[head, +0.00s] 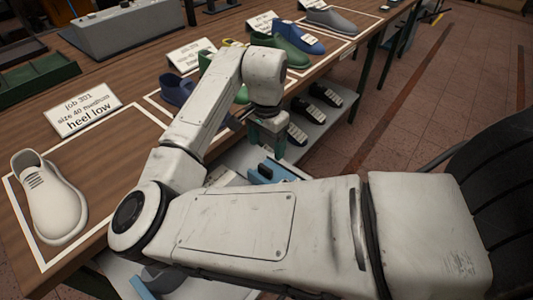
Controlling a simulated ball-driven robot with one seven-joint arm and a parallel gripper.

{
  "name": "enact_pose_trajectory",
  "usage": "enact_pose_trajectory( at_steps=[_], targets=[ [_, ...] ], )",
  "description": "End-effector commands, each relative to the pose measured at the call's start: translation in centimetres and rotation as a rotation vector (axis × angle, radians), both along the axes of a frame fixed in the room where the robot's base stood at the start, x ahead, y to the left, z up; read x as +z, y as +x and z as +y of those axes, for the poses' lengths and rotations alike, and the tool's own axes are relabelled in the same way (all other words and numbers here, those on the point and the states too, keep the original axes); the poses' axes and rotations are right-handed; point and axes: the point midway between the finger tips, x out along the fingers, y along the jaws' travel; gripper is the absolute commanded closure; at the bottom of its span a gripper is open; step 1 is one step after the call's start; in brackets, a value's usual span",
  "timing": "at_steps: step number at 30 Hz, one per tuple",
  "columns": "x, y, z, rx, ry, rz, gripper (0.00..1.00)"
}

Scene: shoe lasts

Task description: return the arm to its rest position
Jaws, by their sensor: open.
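My white arm reaches from the lower right across the view, bends at a round joint at the lower left and rises over the table. Its wrist is bent downward near the middle. My gripper (267,137) hangs below the wrist, pointing down by the table's front edge above the lower shelf. It is open, and I see nothing held in it. Its fingertips are small and partly unclear against the shelf.
A white shoe last (48,198) stands in a white outline on the wooden table (125,150), beside a "heel low" card (83,110). A blue last (177,89), green last (290,51) and grey last (331,20) stand farther back. Dark shoes (308,110) lie on the lower shelf.

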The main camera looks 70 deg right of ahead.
Motion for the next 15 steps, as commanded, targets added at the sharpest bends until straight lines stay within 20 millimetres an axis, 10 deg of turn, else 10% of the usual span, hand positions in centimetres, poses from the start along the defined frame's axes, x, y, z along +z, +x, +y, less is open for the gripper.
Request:
enact_pose_trajectory(
  at_steps=[15],
  targets=[
    [1.27,-0.05,0.0,-0.001,0.0,0.001,0.23]
  ],
)
